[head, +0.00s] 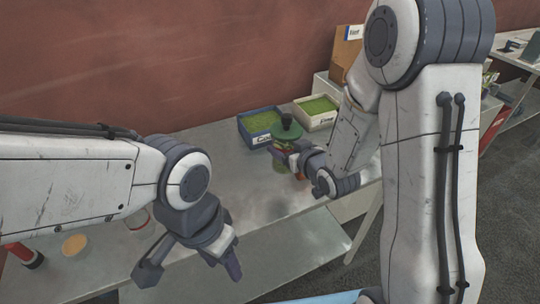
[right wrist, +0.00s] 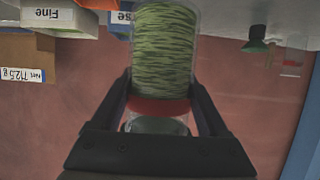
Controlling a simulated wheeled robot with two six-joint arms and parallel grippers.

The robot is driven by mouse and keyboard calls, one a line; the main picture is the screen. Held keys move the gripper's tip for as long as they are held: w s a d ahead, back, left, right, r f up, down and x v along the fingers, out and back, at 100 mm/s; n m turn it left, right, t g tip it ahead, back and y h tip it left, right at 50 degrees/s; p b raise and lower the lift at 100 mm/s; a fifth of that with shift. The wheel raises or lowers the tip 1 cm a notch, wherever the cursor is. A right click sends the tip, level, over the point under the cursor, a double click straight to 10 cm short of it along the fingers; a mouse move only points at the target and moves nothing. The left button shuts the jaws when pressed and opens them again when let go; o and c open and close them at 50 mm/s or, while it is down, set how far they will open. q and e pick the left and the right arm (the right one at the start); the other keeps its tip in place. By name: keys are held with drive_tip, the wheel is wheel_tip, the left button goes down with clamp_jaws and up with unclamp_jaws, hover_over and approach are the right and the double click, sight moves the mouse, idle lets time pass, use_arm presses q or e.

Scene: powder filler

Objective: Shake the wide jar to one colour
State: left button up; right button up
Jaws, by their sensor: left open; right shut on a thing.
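The wide jar (right wrist: 163,45) is clear, with a red band (right wrist: 160,106) near one end. Its contents are streaked in light yellow-green and dark green, not one even colour. My right gripper (right wrist: 160,90) is shut on the jar, with a finger on each side. In the head view the right gripper (head: 292,150) is over the table near the trays, and the jar there is mostly hidden. My left gripper (head: 190,268) is open and empty at the table's front edge, well apart from the jar.
A blue tray (head: 243,133) and a white tray (head: 318,126) of green powder stand at the back. A green funnel-like thing (head: 287,128) is close to the right gripper. A tan disc (head: 75,244) and a red-ended thing (head: 22,255) lie at left. The middle table is clear.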

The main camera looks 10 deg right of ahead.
sight(289, 115)
drive_tip(key=shift+d+r+p, duration=0.3)
drive_tip(key=shift+d+r, duration=0.1)
drive_tip(key=shift+r, duration=0.2)
wheel_tip(289, 115, up, 9)
drive_tip(key=p, duration=0.7)
drive_tip(key=shift+r, duration=0.2)
drive_tip(key=shift+a+f, duration=0.1)
drive_tip(key=shift+a, duration=0.05)
